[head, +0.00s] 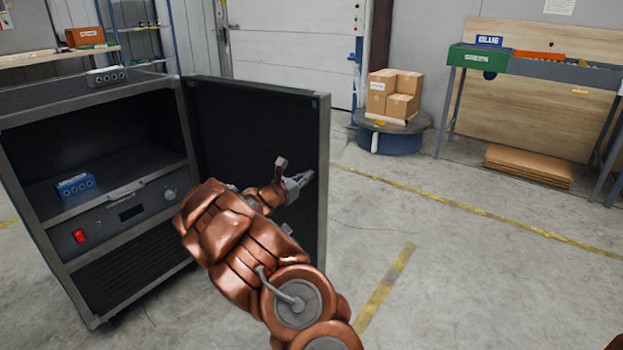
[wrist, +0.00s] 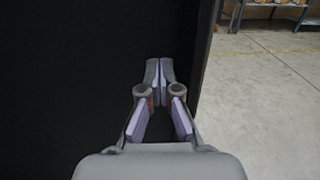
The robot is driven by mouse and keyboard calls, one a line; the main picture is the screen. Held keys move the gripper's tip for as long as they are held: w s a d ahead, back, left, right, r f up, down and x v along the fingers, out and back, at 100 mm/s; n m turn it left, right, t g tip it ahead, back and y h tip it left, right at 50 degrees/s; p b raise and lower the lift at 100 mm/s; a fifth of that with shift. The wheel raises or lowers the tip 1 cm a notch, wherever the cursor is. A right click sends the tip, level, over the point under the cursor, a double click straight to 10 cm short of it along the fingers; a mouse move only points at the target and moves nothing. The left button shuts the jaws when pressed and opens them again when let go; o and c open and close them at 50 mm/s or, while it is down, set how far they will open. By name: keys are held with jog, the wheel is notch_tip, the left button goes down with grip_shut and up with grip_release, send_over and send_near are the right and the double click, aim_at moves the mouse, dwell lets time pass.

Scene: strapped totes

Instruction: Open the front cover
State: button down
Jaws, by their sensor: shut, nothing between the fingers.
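The front cover (head: 255,130) is a dark panel with a grey frame, hinged at the right side of the dark cabinet (head: 40,240). It stands swung wide open, and the cabinet's inside is in plain view. My gripper (head: 304,177) is in front of the cover's inner face, near its free edge. In the wrist view the gripper's fingers (wrist: 159,68) meet at the tips and hold nothing. The cover (wrist: 75,75) fills the left of that view, its edge just right of the fingers. I cannot tell whether the fingers touch it. My arm hides the cover's lower part.
Inside the cabinet are a blue box (head: 76,185) on a shelf and a panel with a red switch (head: 79,236). Cardboard boxes (head: 395,95) stand on a round blue base at the back. A workbench (head: 530,65) is at the right. The floor between is clear.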

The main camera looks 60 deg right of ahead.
dwell(0.3)
jog(key=a+p, duration=0.2)
jog(key=a, duration=1.2)
jog(key=shift+s, duration=0.4)
jog(key=shift+p, duration=0.3)
jog(key=s+a+r+m+g+y+p, duration=0.25)
jog(key=s+a+r+m+p, duration=0.3)
jog(key=s+r, duration=0.3)
jog(key=s+a+r+m+g+y+p, duration=0.2)
jog(key=s+a+r+m+y+p, duration=0.15)
jog(key=s+r+m+p, duration=0.5)
jog(key=s+a+r+m+t+y+p, duration=0.1)
jog(key=s+a+r+y+p, duration=0.2)
jog(key=a, duration=0.8)
jog(key=s+a+r+m+t+y+p, duration=0.1)
jog(key=s+a+r+y+p, duration=0.3)
jog(key=a, duration=0.7)
jog(key=s+a+r+t+y+p, duration=0.2)
jog(key=a+r+y+p, duration=0.3)
jog(key=a, duration=0.7)
jog(key=shift+s+r+m+p, duration=0.35)
jog(key=shift+s+p, duration=0.45)
jog(key=shift+p, duration=0.4)
jog(key=shift+d+t, duration=0.15)
jog(key=shift+t, duration=0.1)
